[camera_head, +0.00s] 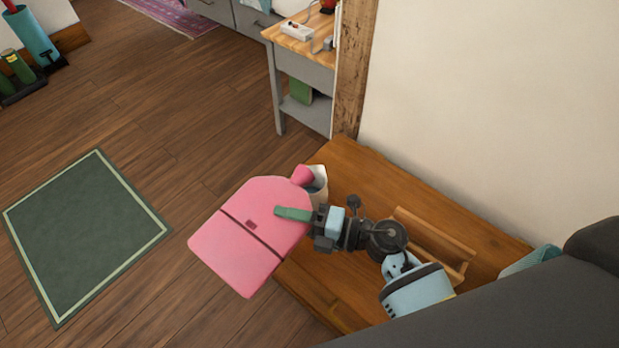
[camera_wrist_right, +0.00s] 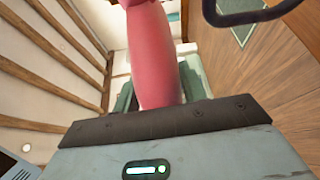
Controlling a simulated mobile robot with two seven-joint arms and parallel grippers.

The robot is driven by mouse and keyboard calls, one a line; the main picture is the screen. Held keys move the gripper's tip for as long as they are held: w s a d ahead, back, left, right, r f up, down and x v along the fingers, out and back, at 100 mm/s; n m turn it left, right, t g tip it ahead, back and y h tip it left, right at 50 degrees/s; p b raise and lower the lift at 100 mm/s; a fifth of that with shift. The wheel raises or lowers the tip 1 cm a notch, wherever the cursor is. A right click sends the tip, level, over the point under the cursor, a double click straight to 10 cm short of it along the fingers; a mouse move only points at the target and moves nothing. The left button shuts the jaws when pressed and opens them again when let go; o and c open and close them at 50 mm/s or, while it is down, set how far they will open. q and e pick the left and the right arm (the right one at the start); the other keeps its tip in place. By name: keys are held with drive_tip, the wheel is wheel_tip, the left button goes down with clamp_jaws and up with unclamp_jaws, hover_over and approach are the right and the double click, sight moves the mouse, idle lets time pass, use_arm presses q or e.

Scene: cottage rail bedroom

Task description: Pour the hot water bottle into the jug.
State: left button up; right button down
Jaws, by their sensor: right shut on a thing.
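The pink hot water bottle (camera_head: 240,248) is held in my right gripper (camera_head: 292,214), whose green finger lies across it. The bottle's body extends to the lower left, and its neck is at the upper right, by the mouth of the jug. The pale jug (camera_head: 321,187) stands on the wooden bench, partly hidden behind the bottle and gripper. I cannot tell whether water is flowing. In the right wrist view the bottle (camera_wrist_right: 150,55) shows edge-on between the fingers. My left gripper is out of view.
The wooden bench (camera_head: 375,180) runs along the white wall, with a wooden tray (camera_head: 440,240) beside my right arm. A grey side table (camera_head: 305,68) with a power strip (camera_head: 297,30) stands behind. A green mat (camera_head: 85,235) lies on the open floor at left.

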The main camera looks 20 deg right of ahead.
drive_tip(key=shift+r, duration=0.25)
drive_tip(key=shift+f, duration=0.2)
drive_tip(key=shift+r, duration=0.1)
drive_tip(key=shift+r+p, duration=0.15)
drive_tip(key=shift+p, duration=0.15)
idle(0.3)
